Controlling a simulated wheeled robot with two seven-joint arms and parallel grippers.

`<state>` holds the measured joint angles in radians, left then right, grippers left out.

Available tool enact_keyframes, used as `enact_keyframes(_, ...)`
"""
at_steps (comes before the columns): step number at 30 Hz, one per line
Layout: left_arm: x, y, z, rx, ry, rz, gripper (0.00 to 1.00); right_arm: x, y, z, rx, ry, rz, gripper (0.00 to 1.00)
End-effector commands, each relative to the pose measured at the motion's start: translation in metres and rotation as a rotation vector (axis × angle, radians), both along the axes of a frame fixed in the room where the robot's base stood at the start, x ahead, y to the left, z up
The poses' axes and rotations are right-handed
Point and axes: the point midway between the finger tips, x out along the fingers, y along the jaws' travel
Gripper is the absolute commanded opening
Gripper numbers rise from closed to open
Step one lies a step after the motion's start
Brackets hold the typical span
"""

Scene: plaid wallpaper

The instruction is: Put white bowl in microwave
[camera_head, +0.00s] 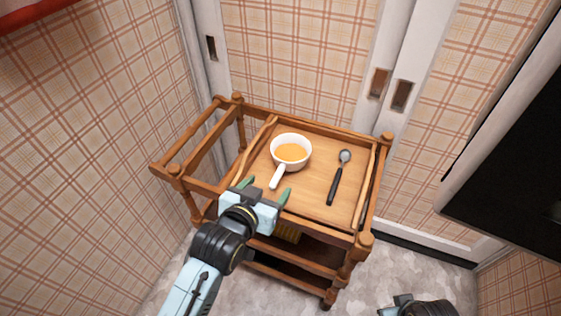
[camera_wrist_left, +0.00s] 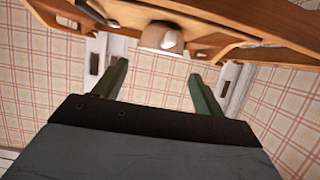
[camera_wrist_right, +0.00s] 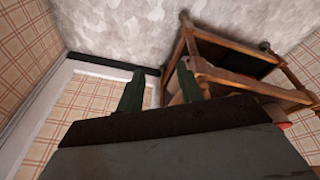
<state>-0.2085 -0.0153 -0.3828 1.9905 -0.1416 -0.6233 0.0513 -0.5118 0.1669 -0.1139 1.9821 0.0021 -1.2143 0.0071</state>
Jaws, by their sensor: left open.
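The white bowl (camera_head: 302,164) has a short white handle and orange-yellow contents. It stands upright on the wooden cart's top tray (camera_head: 325,208), handle toward me. My left gripper (camera_head: 264,188) is open and empty, its fingers spread just short of the handle and apart from it. The left wrist view shows the bowl (camera_wrist_left: 158,36) beyond the open fingers, near the top edge. My right gripper (camera_wrist_right: 160,82) is open and empty, low beside the cart; only part of it shows at the bottom of the head view. I cannot identify a microwave in these views.
A spoon with a dark handle (camera_head: 335,183) lies right of the bowl. Raised wooden rails and corner posts (camera_head: 386,139) edge the cart. A large dark panel with a pale edge (camera_head: 515,165) stands at the right. Plaid walls are close on the left and behind.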

Motion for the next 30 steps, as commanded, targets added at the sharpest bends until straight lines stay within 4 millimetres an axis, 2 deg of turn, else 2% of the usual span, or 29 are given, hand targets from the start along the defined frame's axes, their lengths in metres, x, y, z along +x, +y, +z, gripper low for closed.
enact_keyframes(9,0.039,-0.009,-0.019,0.0,0.0,0.006,0.7,0.002,0.016,0.041,0.028,-0.03,0.0,0.36)
enact_keyframes(20,0.055,-0.013,-0.025,0.0,0.0,0.006,0.7,0.0,0.022,0.063,0.041,-0.042,0.0,0.36)
enact_keyframes(28,0.079,-0.016,-0.034,0.0,-0.001,0.006,0.7,-0.006,0.032,0.1,0.07,-0.092,0.0,0.36)
enact_keyframes(30,0.084,-0.018,-0.036,0.0,0.0,0.006,0.7,0.007,0.036,0.102,0.083,-0.153,0.008,0.36)
